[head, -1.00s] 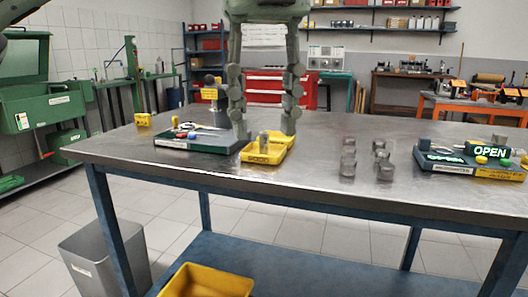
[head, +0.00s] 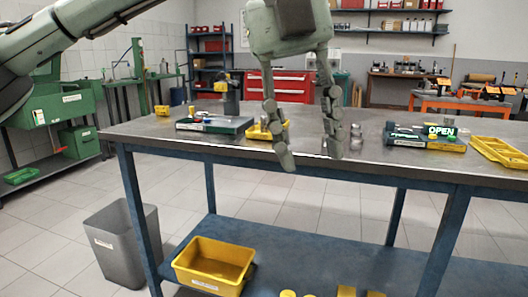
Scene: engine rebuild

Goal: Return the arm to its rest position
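My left arm (head: 40,40) comes in from the upper left. Its gripper (head: 309,160) hangs fingers down in front of the steel workbench (head: 400,168), near its front edge. The two fingers are well apart, and nothing shows between them, so the gripper is open and empty. The fingers partly cover a small yellow tray (head: 256,133) and some grey metal cylinders (head: 343,146) on the bench behind. My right gripper is not in view.
A dark tray with tools (head: 215,125) stands left on the bench. An OPEN sign (head: 441,130) and a yellow divided tray (head: 500,152) are at right. A yellow bin (head: 213,265) sits on the lower shelf, and a grey waste bin (head: 122,242) stands on the floor.

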